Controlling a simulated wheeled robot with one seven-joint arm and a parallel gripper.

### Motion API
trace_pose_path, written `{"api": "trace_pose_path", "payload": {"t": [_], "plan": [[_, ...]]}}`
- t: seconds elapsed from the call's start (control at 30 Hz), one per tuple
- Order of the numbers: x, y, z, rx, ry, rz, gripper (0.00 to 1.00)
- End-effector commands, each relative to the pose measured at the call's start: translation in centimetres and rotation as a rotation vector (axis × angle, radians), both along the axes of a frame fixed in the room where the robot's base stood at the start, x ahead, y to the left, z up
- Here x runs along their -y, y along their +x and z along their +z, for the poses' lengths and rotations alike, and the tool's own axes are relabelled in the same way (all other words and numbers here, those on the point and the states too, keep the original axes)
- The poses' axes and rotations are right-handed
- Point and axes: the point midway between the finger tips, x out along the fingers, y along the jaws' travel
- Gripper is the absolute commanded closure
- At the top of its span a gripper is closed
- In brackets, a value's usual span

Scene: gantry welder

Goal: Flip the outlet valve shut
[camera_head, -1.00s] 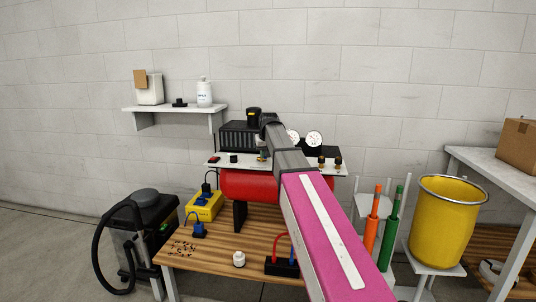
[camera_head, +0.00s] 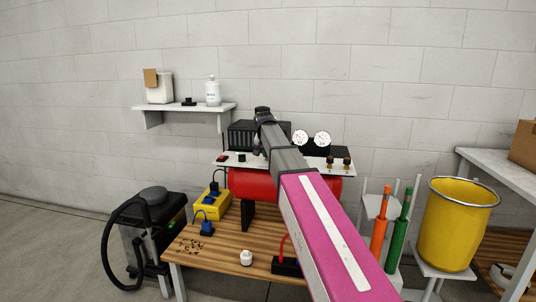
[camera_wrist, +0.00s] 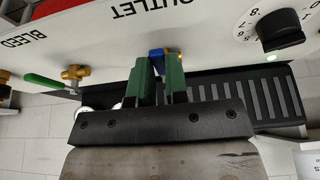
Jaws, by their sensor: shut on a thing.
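The outlet valve shows in the wrist view as a blue handle (camera_wrist: 157,62) with a bit of brass beside it, under the upside-down OUTLET label on the white panel (camera_wrist: 100,45). My gripper (camera_wrist: 160,70) has green fingers, one on each side of the blue handle, shut on it. The fingers hide much of the handle and the valve body, so its exact angle is unclear. In the head view the panel (camera_head: 345,169) sits above a red tank (camera_head: 325,191). My arm covers the valve and the gripper there.
A brass bleed valve with a green lever (camera_wrist: 42,80) is left of my gripper in the wrist view. A black dial knob (camera_wrist: 280,30) is to the right. Two gauges (camera_head: 311,138) stand behind the panel. A yellow bin (camera_head: 455,225) stands right of the bench.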

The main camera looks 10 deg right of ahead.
Motion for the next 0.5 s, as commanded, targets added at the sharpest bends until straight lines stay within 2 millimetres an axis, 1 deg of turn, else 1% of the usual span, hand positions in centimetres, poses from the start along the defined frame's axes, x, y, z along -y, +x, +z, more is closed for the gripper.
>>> {"api": "trace_pose_path", "payload": {"t": [0.23, 0.27, 0.3, 0.33, 0.5], "plan": [[-0.07, 0.01, 0.01, 0.000, 0.004, -0.003, 1.00], [-0.06, 0.01, 0.01, 0.000, 0.004, -0.003, 0.83], [-0.06, 0.01, 0.01, 0.000, 0.004, -0.003, 0.70], [-0.06, 0.01, 0.01, 0.000, 0.003, -0.002, 0.60], [-0.04, 0.00, 0.00, 0.000, 0.003, -0.001, 0.60]]}}
